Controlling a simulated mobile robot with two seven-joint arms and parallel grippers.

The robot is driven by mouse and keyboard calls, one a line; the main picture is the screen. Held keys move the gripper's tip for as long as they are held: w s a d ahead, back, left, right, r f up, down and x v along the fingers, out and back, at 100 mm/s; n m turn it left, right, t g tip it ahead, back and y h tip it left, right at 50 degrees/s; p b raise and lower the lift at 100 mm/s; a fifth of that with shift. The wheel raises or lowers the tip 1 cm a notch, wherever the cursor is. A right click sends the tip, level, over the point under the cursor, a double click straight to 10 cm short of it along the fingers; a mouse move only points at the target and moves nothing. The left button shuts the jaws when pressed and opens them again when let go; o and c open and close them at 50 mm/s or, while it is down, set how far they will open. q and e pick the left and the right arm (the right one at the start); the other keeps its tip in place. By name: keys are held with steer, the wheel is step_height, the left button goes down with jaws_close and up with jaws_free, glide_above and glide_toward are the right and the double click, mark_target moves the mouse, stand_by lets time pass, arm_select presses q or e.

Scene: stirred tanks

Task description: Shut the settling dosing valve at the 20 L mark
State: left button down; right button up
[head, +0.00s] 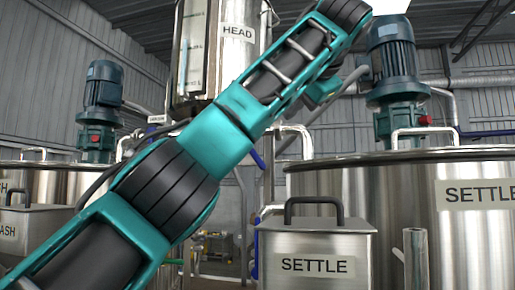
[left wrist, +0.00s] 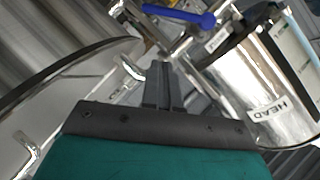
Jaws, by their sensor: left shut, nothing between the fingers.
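A valve with a blue lever handle (left wrist: 180,16) sits on metal pipework at the top of the left wrist view. My left gripper (left wrist: 162,66) is shut and empty, its fingers pointing toward this pipework below the lever in the picture; I cannot tell the exact gap. The valve carries no readable label. The steel head vessel (head: 236,62), labelled HEAD, stands behind my arm in the head view and also shows in the left wrist view (left wrist: 235,95). It has a pale level strip (head: 196,55) whose marks are too small to read. My right gripper is not in view.
A large tank labelled SETTLE (head: 400,210) with a motor (head: 392,62) stands at the right. A steel box labelled SETTLE (head: 315,243) stands before it. Another motor (head: 103,85) and tank are at the left. My left arm crosses the middle of the head view.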

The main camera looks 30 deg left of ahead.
arm_select(q)
steer(key=s+a+f+p+x, duration=0.1)
steer(key=s+x, duration=0.1)
steer(key=x, duration=1)
steer(key=shift+w+a+f+p, duration=0.2)
steer(key=shift+a+p, duration=0.1)
steer(key=shift+a, duration=0.2)
steer(key=shift+a, duration=0.15)
